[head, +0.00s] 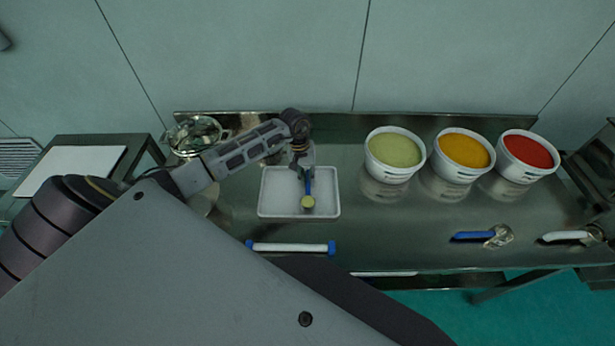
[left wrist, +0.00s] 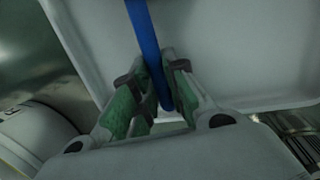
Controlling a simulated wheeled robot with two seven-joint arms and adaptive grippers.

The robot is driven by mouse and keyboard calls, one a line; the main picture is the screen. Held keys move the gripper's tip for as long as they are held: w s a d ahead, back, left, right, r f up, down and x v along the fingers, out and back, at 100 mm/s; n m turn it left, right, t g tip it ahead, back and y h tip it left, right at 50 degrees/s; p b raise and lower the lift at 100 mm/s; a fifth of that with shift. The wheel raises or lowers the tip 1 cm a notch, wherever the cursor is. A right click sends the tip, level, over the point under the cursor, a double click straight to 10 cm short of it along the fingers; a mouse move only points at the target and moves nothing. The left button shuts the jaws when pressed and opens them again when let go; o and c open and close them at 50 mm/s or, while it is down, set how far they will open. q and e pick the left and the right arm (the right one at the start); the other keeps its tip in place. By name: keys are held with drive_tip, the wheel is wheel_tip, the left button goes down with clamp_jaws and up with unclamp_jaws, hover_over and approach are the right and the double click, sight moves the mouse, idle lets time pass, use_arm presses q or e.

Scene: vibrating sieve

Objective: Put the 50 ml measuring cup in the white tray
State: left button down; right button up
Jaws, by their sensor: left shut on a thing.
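The white tray (head: 275,205) lies on the metal table, left of the tubs. My left gripper (head: 305,172) is over the tray, shut on the blue handle of a small measuring cup (head: 308,201). The cup's round end looks yellowish and is over the middle of the tray. I cannot tell whether it touches the tray floor, and its size marking cannot be read. In the left wrist view the fingers (left wrist: 158,85) close around the blue handle (left wrist: 144,40), with the white tray (left wrist: 225,50) behind. My right gripper is not in view.
Tubs with green (head: 394,152), orange (head: 463,153) and red (head: 528,155) contents stand at the back right. A clear bowl (head: 193,135) is at the back left. A white roller with blue ends (head: 290,247) lies in front of the tray. Two scoops (head: 475,236) (head: 565,236) lie at the right.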

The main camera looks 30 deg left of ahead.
use_arm(q)
drive_tip(key=shift+f+b, duration=0.25)
drive_tip(key=shift+b, duration=0.05)
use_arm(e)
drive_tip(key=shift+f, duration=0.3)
use_arm(q)
drive_tip(key=c, duration=1.4)
unclamp_jaws()
drive_tip(key=shift+s+f, duration=0.1)
drive_tip(key=shift+c, duration=0.2)
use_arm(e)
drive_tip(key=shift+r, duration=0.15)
use_arm(q)
drive_tip(key=shift+r+p, duration=0.4)
drive_tip(key=shift+r, duration=0.05)
drive_tip(key=b+v, duration=0.2)
drive_tip(key=v, duration=0.9)
drive_tip(key=shift+r, duration=0.35)
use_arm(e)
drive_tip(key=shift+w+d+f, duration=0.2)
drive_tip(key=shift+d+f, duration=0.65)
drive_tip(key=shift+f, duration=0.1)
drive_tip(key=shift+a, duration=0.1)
